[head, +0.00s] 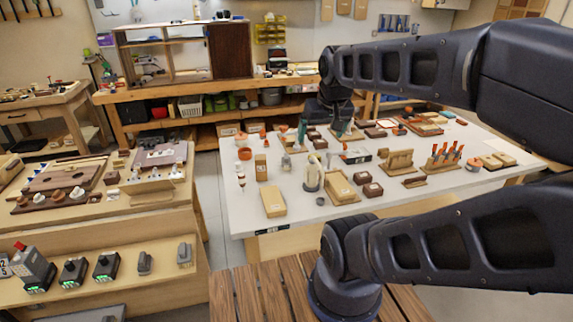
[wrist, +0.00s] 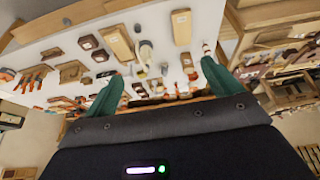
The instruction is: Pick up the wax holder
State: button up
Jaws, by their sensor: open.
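No object on the white table (head: 350,208) can be told for certain as the wax holder; the things there are small and several look alike. A pale upright holder-like piece (head: 311,177) stands near the middle of the table, and it also shows in the wrist view (wrist: 147,52). My gripper (head: 318,112) is above the far part of the table in the head view. In the wrist view its two green fingers (wrist: 162,86) are spread wide with nothing held between them. The tabletop with its objects shows beyond the fingertips, apart from them.
Wooden boxes (head: 273,202), small brown blocks (head: 372,190), a rack of orange-handled tools (head: 443,160) and a small bottle (head: 241,180) crowd the table. A wooden bench (head: 110,200) stands at left. The near left table edge has some bare room.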

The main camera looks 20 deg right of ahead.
jog(key=shift+w, duration=0.15)
jog(key=n+g, duration=0.5)
jog(key=n, duration=1)
send_over(286, 162)
jog(key=w, duration=0.3)
jog(key=f, duration=2.9)
jog(key=shift+d+f, duration=0.3)
jog(key=shift+d, duration=0.1)
jog(key=shift+w+f, duration=0.1)
jog(key=shift+f, duration=0.45)
notch_tip(286, 162, down, 10)
jog(key=shift+d+f, duration=0.1)
jog(key=shift+f, duration=0.15)
jog(key=shift+c, duration=0.4)
